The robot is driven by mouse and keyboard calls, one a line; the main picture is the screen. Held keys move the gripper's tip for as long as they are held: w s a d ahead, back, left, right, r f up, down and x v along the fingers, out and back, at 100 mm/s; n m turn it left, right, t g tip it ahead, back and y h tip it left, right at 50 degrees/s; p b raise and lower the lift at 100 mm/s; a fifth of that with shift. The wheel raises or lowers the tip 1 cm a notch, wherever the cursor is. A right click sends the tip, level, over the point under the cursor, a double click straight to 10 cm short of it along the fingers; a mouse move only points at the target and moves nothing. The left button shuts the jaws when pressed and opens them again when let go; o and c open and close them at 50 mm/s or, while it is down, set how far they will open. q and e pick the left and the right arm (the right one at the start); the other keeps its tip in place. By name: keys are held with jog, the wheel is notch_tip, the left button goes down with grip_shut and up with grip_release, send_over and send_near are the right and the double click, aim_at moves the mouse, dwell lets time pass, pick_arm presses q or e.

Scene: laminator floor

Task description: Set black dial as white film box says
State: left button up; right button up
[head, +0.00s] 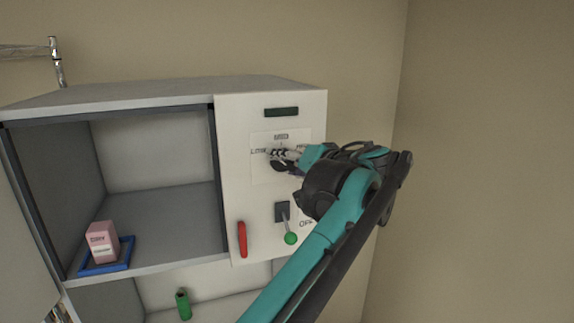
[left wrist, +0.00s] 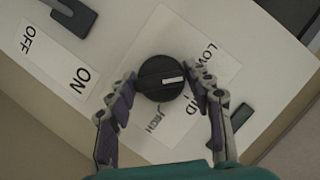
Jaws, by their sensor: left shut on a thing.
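The black dial (left wrist: 160,78) sits on a white label plate on the white panel. My left gripper (left wrist: 163,84) is shut on it, one finger on each side. The dial's white mark points right in the left wrist view, towards the LOW and MID side; I cannot tell the exact setting. LOW, MID and HIGH stand around it, partly behind the right finger. In the head view my left gripper (head: 284,156) largely hides the dial. A pinkish box (head: 102,241) with an unreadable label stands on the left shelf; no clearly white film box shows. The right gripper is not seen.
A blue tray (head: 122,264) holds the pinkish box. Below the dial are a green-knobbed lever (head: 290,238) with ON and OFF labels and a red handle (head: 242,239). A green cylinder (head: 183,304) stands lower down. The wall right of the panel is bare.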

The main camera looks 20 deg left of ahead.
pick_arm(q)
jog(key=m+y+b, duration=0.1)
jog(key=m, duration=0.2)
jog(key=shift+d+f+m+y, duration=0.1)
jog(key=shift+m+y, duration=0.2)
jog(key=shift+y, duration=0.1)
jog(key=shift+m+y+b, duration=0.8)
jog(key=shift+m+y, duration=0.1)
jog(key=shift+m, duration=1)
jog(key=o, duration=1)
jog(key=shift+o, duration=0.2)
jog(key=v, duration=1.2)
jog(key=shift+f, duration=0.15)
jog(key=shift+f, duration=0.1)
